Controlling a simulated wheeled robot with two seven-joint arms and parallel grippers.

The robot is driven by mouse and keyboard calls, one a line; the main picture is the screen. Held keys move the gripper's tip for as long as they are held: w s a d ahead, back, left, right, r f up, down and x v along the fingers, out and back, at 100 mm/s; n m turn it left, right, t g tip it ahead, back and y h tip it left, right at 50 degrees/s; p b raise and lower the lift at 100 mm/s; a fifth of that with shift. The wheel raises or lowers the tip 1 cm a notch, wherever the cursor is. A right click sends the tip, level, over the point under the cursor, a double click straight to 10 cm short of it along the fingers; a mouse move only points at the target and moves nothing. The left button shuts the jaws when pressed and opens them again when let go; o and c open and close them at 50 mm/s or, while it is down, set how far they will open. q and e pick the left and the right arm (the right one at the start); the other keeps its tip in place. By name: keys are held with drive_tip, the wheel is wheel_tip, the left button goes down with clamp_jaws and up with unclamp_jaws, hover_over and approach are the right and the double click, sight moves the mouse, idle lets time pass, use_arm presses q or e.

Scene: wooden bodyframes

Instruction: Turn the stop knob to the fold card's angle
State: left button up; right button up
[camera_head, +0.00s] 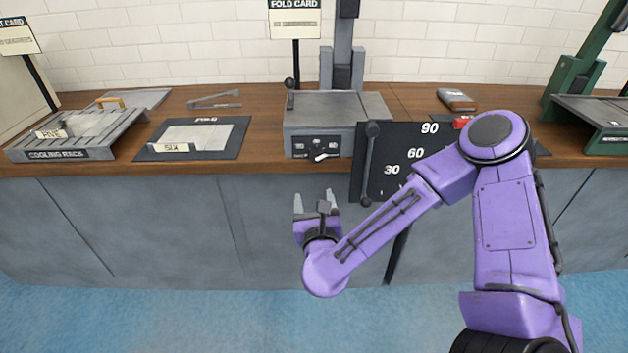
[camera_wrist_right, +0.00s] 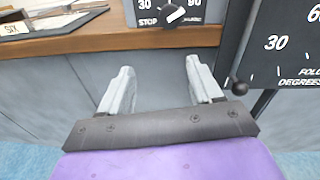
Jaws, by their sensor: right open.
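The stop knob (camera_head: 322,156) is a small white-and-black pointer on the front of the grey bending machine (camera_head: 305,115). My right gripper (camera_head: 314,200) is open and empty, in front of the counter and below the knob. Its two grey fingers (camera_wrist_right: 160,90) point toward the counter front. My left gripper is not in view.
A black angle plate (camera_head: 400,165) marked 30, 60 and 90 stands right of the knob, with a dark lever (camera_head: 369,155) at its left edge. A cooling rack (camera_head: 75,140) and a dark mat (camera_head: 226,146) lie to the left. The counter edge is above my right gripper.

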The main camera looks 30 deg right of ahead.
sight(317, 160)
drive_tip(key=w+d+m, duration=0.1)
drive_tip(key=w+d, duration=0.1)
drive_tip(key=w, duration=0.1)
drive_tip(key=w+d+r+m+p, duration=0.1)
drive_tip(key=w+d, duration=0.1)
drive_tip(key=w, duration=0.1)
drive_tip(key=w+d+r+m+h, duration=0.1)
drive_tip(key=w+d, duration=0.2)
drive_tip(key=shift+w+r+p, duration=0.1)
drive_tip(key=shift+w+p, duration=0.05)
drive_tip(key=shift+p, duration=0.25)
drive_tip(key=shift+a, duration=0.1)
drive_tip(key=c, duration=1)
